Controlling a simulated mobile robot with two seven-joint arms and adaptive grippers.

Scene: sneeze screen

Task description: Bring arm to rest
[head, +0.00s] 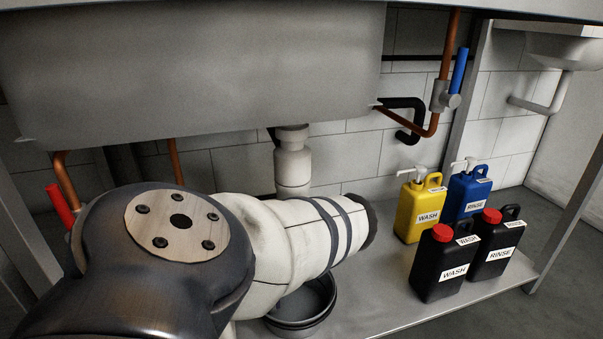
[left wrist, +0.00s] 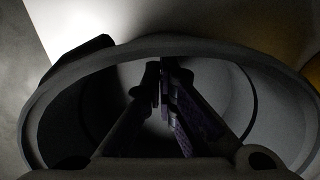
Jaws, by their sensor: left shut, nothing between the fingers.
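My left arm comes in from the left of the head view and crosses the middle, under the sink basin. In the head view the arm hides its gripper, so I cannot place the fingers there. In the left wrist view my left gripper (left wrist: 162,85) has its dark fingers together at the tips, with nothing between them. Behind the fingers is a round, dark-rimmed hollow shape (left wrist: 235,52), apparently the bucket. The dark bucket (head: 305,307) stands on the shelf just below the arm in the head view, partly covered by it. My right gripper is in neither view.
On the metal shelf (head: 395,312) stand a yellow wash jug (head: 411,222), a blue rinse jug (head: 458,200) and two black red-capped jugs (head: 437,262) (head: 492,245). The sink basin (head: 200,70) hangs above. A drain pipe (head: 292,165) and copper pipes (head: 446,45) are behind.

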